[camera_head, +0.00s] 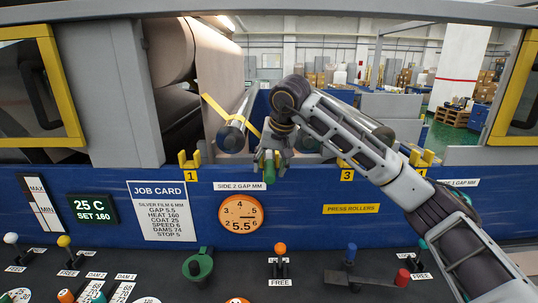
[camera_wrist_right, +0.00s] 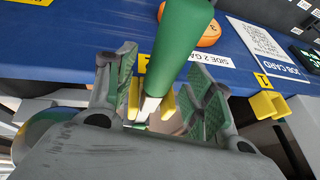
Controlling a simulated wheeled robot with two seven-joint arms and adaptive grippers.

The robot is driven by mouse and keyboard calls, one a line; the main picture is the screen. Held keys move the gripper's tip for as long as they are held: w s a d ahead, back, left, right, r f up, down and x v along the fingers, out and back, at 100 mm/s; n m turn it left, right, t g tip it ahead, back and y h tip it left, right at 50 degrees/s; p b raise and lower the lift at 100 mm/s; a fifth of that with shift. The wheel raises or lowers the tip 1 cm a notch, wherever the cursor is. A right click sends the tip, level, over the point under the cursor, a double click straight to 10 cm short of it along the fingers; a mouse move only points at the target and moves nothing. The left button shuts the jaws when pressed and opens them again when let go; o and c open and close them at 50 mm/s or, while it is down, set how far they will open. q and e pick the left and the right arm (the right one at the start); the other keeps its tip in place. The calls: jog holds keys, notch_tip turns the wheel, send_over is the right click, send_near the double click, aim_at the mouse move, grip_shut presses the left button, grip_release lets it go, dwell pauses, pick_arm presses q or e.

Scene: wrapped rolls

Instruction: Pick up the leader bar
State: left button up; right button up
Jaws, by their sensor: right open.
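The leader bar, as far as I can tell, is the green bar (camera_wrist_right: 185,40) with a pale narrower end. In the wrist view it runs from the top edge down between my right fingers, and a small green part (camera_head: 270,164) shows at the gripper in the head view. My right gripper (camera_head: 271,158) is open over the blue panel's top edge. Its green-padded fingers (camera_wrist_right: 166,97) stand apart on either side of the bar; I cannot tell whether they touch it. A yellow bracket (camera_wrist_right: 168,101) shows behind the bar's end. My left gripper is out of view.
Yellow brackets numbered 1 (camera_head: 189,160), 3 (camera_head: 346,163) and 4 (camera_head: 422,158) stand along the blue panel (camera_head: 330,228). A metal roller (camera_head: 233,133) and a yellow strip (camera_head: 226,111) lie behind. Levers, including an orange-knobbed one (camera_head: 280,249), stand in front.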

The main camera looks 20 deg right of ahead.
dwell(0.4)
grip_shut()
jog(key=shift+r, duration=0.2)
notch_tip(320, 180, up, 10)
jog(key=shift+f+b, duration=0.15)
jog(key=shift+b, duration=0.25)
dwell(0.7)
jog(key=shift+w+a, duration=0.1)
jog(key=shift+a, duration=0.05)
dwell(0.5)
